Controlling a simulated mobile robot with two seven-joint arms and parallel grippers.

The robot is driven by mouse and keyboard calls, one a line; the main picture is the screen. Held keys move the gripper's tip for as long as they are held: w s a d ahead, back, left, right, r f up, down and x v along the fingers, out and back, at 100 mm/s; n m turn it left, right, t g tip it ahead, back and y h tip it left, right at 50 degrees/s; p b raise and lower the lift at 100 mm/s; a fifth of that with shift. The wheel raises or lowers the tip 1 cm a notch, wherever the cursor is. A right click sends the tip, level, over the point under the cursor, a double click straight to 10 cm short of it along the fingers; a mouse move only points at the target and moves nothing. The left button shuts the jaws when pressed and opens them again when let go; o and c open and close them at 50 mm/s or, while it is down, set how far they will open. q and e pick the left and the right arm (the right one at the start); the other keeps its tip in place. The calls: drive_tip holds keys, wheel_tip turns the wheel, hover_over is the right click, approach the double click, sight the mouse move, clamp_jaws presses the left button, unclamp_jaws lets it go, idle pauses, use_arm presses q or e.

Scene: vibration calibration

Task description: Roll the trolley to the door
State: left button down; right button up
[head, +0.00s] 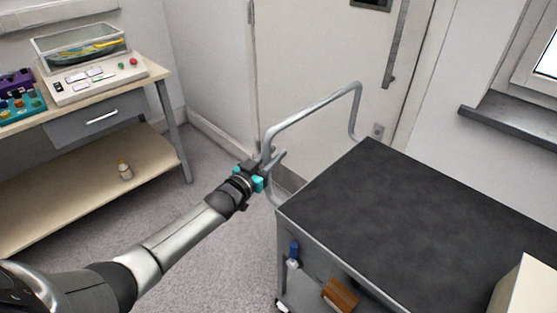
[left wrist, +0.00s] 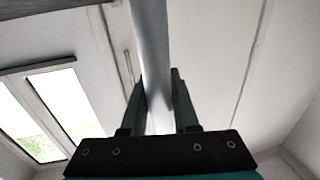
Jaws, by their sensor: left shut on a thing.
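The trolley (head: 400,200) has a dark flat top and grey sides and stands at the right in the head view. Its grey tubular handle (head: 312,112) rises at its far left end. My left gripper (head: 262,172) is shut on the lower near part of this handle. In the left wrist view the handle tube (left wrist: 152,60) runs between the two fingers (left wrist: 158,105). The light grey door (head: 345,60), with a long vertical pull bar, is behind the trolley handle. My right gripper is in neither view.
A workbench (head: 150,72) with a control box (head: 95,80), a clear case and a lower shelf stands at left. Grey floor (head: 190,220) is clear between bench and trolley. A window sill (head: 510,118) juts out at right.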

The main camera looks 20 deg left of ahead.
use_arm(q)
drive_tip(key=shift+w+a, duration=0.1)
drive_tip(key=shift+a, duration=0.2)
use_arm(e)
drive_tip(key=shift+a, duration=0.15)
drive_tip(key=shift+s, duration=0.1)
use_arm(q)
drive_tip(key=c, duration=0.7)
unclamp_jaws()
drive_tip(key=s+p, duration=0.1)
drive_tip(key=s, duration=0.4)
drive_tip(key=s+a+p, duration=0.1)
drive_tip(key=s, duration=0.4)
drive_tip(key=s+a+p, duration=0.1)
drive_tip(key=s+p, duration=0.1)
drive_tip(key=s, duration=0.3)
drive_tip(key=shift+a, duration=0.15)
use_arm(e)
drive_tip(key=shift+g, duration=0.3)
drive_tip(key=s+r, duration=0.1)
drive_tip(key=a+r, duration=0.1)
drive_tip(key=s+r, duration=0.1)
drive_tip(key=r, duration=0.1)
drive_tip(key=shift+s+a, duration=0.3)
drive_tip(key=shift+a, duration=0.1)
